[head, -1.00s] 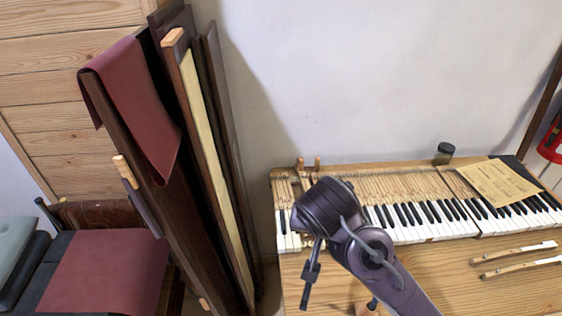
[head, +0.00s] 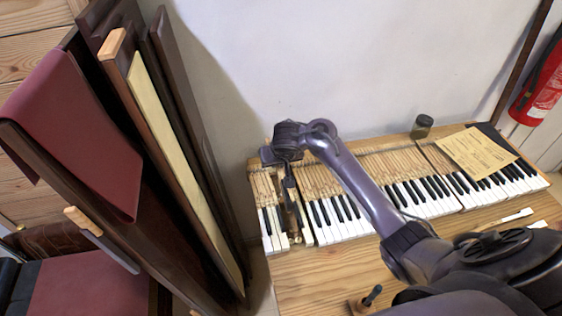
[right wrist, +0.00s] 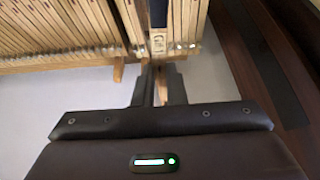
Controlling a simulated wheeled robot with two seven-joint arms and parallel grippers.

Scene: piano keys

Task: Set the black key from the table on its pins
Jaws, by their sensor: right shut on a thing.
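My right gripper (head: 289,208) is over the left part of the keyboard (head: 335,225), pointing down at a gap in the key row. In the right wrist view, my right gripper (right wrist: 160,82) is shut on the black key (right wrist: 158,42), a pale wooden stick with a dark top at its far end. The key lies roughly in line with the neighbouring wooden key sticks (right wrist: 100,25). Its pins are hidden, and I cannot tell whether it sits on them or hovers above. My left gripper is not in view.
White-tipped loose keys (head: 517,216) lie on the table (head: 320,285) at right, partly behind my arm. A paper sheet (head: 475,152) and a dark jar (head: 422,126) are at the back right. Tall dark panels (head: 185,150) lean close on the left.

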